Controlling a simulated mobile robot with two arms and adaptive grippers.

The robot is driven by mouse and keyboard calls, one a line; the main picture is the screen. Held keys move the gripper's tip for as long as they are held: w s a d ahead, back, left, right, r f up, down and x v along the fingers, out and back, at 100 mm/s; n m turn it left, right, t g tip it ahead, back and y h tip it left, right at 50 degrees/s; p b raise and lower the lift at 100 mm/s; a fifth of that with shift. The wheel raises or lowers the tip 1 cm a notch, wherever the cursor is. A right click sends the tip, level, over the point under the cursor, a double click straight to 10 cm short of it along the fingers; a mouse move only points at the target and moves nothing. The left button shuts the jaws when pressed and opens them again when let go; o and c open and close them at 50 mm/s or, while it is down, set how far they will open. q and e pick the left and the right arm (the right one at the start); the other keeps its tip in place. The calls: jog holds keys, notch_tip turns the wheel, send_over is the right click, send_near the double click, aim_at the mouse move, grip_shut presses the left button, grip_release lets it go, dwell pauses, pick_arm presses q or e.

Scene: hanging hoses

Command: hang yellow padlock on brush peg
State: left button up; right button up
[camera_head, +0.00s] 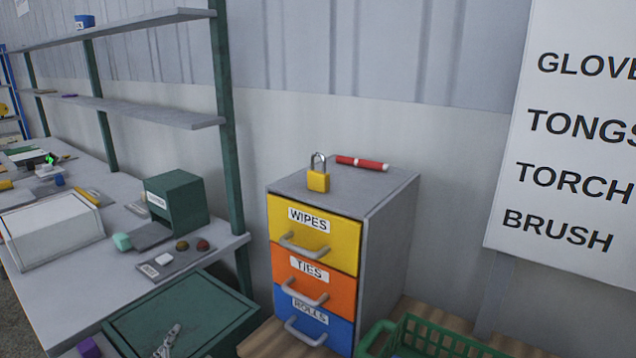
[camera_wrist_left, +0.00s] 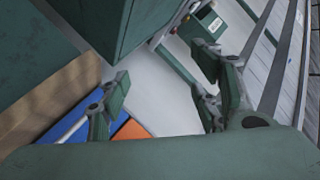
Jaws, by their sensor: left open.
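The yellow padlock (camera_head: 318,181) stands upright on the grey top of the drawer cabinet, with its grey shackle up. The white board (camera_head: 563,150) at the right of the head view carries the word BRUSH (camera_head: 557,230) as the lowest visible label, under TORCH. No peg shows beside it in this view. My left gripper (camera_wrist_left: 165,97) shows in the left wrist view, with its green fingers wide apart and nothing between them. Blue and orange surfaces, seemingly drawer fronts, show near its left finger. The padlock is not visible there. My right gripper is in neither view.
The drawer cabinet (camera_head: 388,226) has yellow, orange and blue drawers, all seemingly shut. A red marker-like stick (camera_head: 362,163) lies behind the padlock. A green basket (camera_head: 432,337) stands at lower right. A cluttered bench (camera_head: 60,285) with shelves and a green post (camera_head: 228,120) is at left.

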pick_arm(q)
jog(key=w+d+r+m+t+h, duration=0.1)
jog(key=w+d+r+m+t, duration=0.2)
jog(key=r, duration=0.6)
jog(key=w+d+r+m+t+h, duration=0.1)
jog(key=w+r+m+t, duration=0.2)
jog(key=r, duration=0.6)
jog(key=d+r+m+t+h, duration=0.4)
jog(key=d+r+m+h, duration=0.45)
jog(key=r+m, duration=0.3)
jog(key=m+g+h, duration=0.6)
jog(key=m+g, duration=0.6)
jog(key=m, duration=1)
send_near(319, 171)
jog(key=x, duration=0.3)
jog(key=p+x, duration=0.1)
jog(key=x, duration=0.1)
jog(key=p+x, duration=0.1)
jog(key=x, duration=0.1)
jog(key=r+p+x, duration=0.1)
jog(key=x, duration=0.1)
jog(key=shift+a, duration=0.1)
jog(key=shift+w+d+f+p, duration=0.3)
jog(key=shift+w+d, duration=0.15)
jog(key=shift+d, duration=0.1)
jog(key=shift+c, duration=0.2)
